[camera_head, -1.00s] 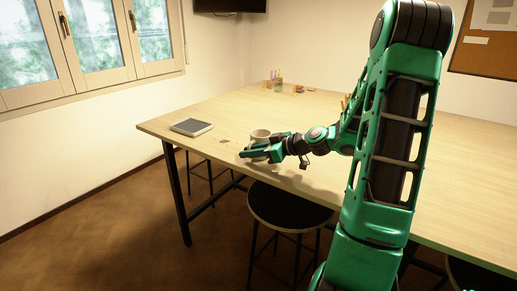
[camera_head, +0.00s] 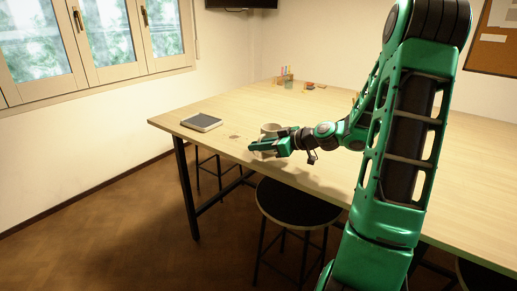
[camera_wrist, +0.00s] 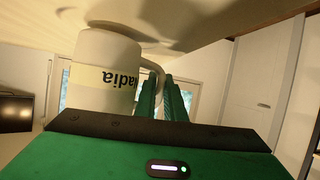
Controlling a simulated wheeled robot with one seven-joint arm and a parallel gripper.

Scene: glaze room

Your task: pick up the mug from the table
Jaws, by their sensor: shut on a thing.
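The pale mug (camera_head: 270,128) is at the near edge of the table (camera_head: 380,195), partly hidden behind my gripper (camera_head: 256,147) in the head view. In the wrist view the mug (camera_wrist: 103,72) appears upside down, with dark lettering on its side. Its handle (camera_wrist: 152,66) curves toward the green fingers of my gripper (camera_wrist: 162,95), which are shut on the handle. The table top (camera_wrist: 215,15) fills the upper part of that view. I cannot tell whether the mug's base touches the table.
A dark tablet-like object (camera_head: 202,122) lies on the table to the left of the mug. A cup of coloured sticks (camera_head: 287,76) and small items stand at the far side. A round black stool (camera_head: 298,203) stands below the near edge. The table between is mostly clear.

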